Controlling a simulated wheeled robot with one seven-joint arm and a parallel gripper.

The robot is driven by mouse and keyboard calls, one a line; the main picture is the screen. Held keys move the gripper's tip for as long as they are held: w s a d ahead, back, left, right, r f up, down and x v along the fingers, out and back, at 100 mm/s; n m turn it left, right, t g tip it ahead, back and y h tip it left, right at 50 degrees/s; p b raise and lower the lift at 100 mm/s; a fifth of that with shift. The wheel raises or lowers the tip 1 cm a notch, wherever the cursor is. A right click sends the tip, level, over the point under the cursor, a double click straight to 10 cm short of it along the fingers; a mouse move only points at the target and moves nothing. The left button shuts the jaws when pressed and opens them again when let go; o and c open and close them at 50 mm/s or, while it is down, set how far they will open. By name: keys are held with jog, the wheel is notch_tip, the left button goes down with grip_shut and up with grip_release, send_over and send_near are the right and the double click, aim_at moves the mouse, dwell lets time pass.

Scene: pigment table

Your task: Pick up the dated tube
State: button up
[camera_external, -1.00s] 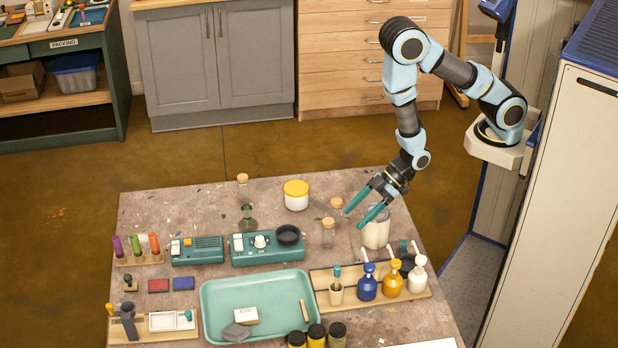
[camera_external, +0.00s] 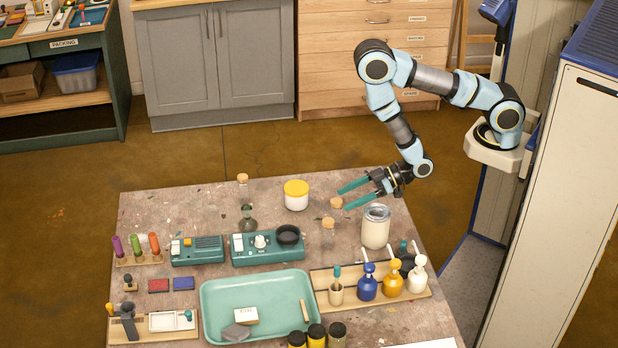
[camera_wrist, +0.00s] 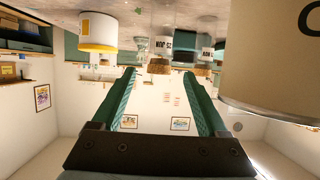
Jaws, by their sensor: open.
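Corked glass tubes stand on the table: one (camera_external: 328,236) in the middle, with another cork (camera_external: 336,202) just behind it and one more (camera_external: 243,178) at the back. In the upside-down wrist view, two tubes carry white labels with dark marks, one (camera_wrist: 158,46) between my fingers in the picture and one (camera_wrist: 204,48) right of it. The marks are too small to read surely, so I cannot tell which is the dated tube. My gripper (camera_external: 343,197) is open and empty beside the rear middle cork; its fingers also show in the wrist view (camera_wrist: 159,73).
A cream canister (camera_external: 376,230) stands close to the right of the tubes and looms large in the wrist view. A yellow-lidded jar (camera_external: 296,196) and a glass flask (camera_external: 247,220) are to the left. Pump bottles (camera_external: 392,280) and a green tray (camera_external: 212,310) are in front.

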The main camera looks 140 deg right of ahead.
jog(key=shift+w+d+f+b, duration=0.45)
jog(key=shift+w+f+b, duration=0.1)
jog(key=shift+b, duration=0.35)
jog(key=shift+w+d+r+b, duration=0.1)
jog(key=shift+w+d+b, duration=0.15)
jog(key=shift+b, duration=0.1)
